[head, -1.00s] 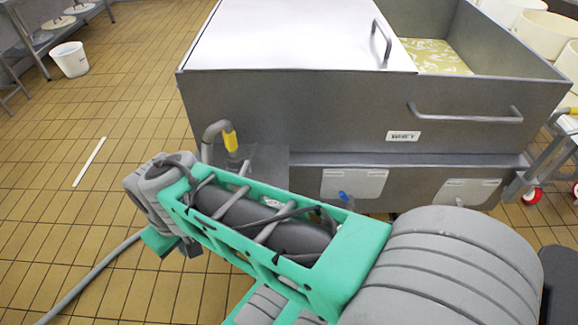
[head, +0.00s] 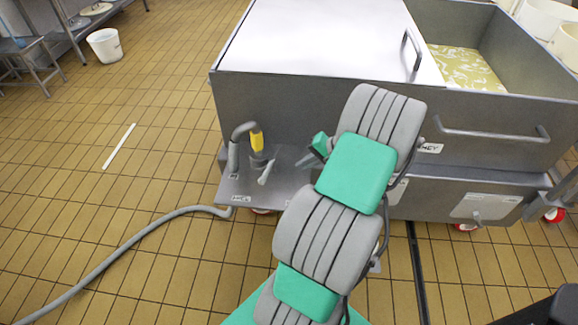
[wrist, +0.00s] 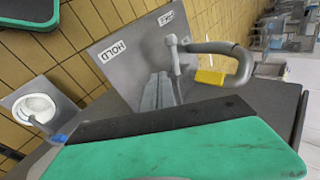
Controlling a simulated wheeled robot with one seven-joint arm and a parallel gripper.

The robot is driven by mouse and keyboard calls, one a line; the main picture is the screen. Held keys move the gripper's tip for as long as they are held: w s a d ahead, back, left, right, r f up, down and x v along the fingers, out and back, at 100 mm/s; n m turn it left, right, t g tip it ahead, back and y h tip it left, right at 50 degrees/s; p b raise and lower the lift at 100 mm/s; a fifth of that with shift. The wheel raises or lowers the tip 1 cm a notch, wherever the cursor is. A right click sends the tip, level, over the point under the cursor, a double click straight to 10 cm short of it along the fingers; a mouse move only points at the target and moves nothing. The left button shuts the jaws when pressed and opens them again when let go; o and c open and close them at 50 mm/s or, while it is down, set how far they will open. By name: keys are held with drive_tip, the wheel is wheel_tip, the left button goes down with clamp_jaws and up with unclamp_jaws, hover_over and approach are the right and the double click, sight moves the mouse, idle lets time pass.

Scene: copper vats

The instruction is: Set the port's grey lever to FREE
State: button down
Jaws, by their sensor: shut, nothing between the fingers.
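The port is a small grey shelf (head: 275,188) at the left foot of the vat. Its grey lever (head: 266,173) is a short stick near the shelf's middle. In the wrist view the lever (wrist: 173,58) stands beside a HOLD label (wrist: 112,50) and a second label (wrist: 166,18), too blurred to read surely. I cannot tell which label it points to. A bent grey pipe (head: 236,150) with a yellow grip (head: 257,141) stands just behind the lever. My gripper (wrist: 160,88) is shut and empty, near the lever; contact is unclear.
The grey vat (head: 300,115) with a white lid (head: 325,40) rises behind the shelf. A handle bar (head: 490,134) juts from its front. A grey hose (head: 130,245) runs from the shelf over the tiled floor. A white bucket (head: 104,46) stands far left. The left floor is mostly clear.

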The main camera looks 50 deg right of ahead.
sight(271, 163)
drive_tip(key=x, duration=0.9)
drive_tip(key=shift+a+f, duration=0.1)
drive_tip(key=shift+a, duration=0.05)
drive_tip(key=shift+w+a+f, duration=0.1)
drive_tip(key=shift+w+a, duration=0.3)
drive_tip(key=shift+w, duration=0.45)
drive_tip(key=shift+w+a+f, duration=0.15)
drive_tip(key=shift+w+a, duration=0.2)
drive_tip(key=shift+w, duration=0.55)
